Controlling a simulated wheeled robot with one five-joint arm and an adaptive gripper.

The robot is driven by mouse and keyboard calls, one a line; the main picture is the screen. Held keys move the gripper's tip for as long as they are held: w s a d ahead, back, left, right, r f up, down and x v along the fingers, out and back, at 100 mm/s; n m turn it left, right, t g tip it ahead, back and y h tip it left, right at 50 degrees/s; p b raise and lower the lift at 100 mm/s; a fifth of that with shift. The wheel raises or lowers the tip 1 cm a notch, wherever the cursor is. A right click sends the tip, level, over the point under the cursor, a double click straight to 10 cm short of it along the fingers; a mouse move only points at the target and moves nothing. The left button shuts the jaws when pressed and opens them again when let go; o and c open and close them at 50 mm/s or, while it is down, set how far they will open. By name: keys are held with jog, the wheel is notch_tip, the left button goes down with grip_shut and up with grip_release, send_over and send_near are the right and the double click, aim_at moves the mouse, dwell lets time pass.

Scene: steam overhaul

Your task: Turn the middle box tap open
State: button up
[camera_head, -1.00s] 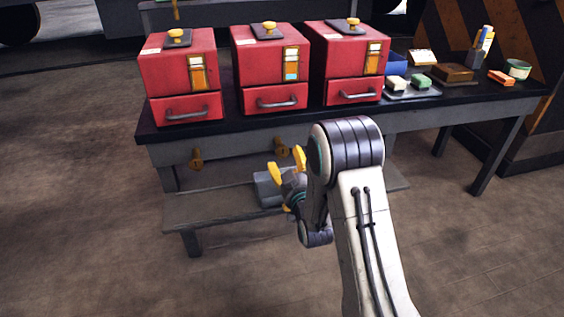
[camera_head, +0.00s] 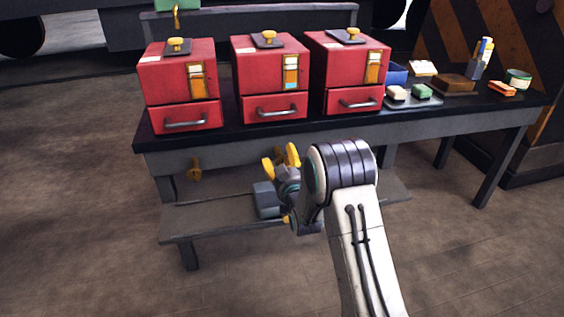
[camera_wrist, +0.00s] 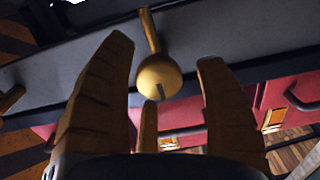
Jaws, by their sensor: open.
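The middle red box (camera_head: 250,68) stands on the bench between two like boxes; its gauge window (camera_head: 291,72) shows orange with a little blue at the bottom. In the wrist view, a brass tap (camera_wrist: 158,76) with a round slotted head and a straight handle (camera_wrist: 150,28) is on the grey bench front, seen between my fingers. My gripper (camera_head: 281,160) is open, with yellow fingers pointing up at the bench front below the middle box. Its open fingers also show in the wrist view (camera_wrist: 165,95). In the head view my gripper hides this tap.
Another brass tap (camera_head: 194,169) hangs under the left box (camera_head: 164,76). A brass piece (camera_wrist: 11,98) shows at the wrist view's left edge. The right box (camera_head: 326,66) stands beside a tray (camera_head: 425,101) with small blocks. A lower shelf (camera_head: 220,219) lies below my gripper.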

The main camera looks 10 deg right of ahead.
dwell(0.3)
jog(key=shift+w+r, duration=0.1)
jog(key=shift+r, duration=0.05)
jog(key=c, duration=1.2)
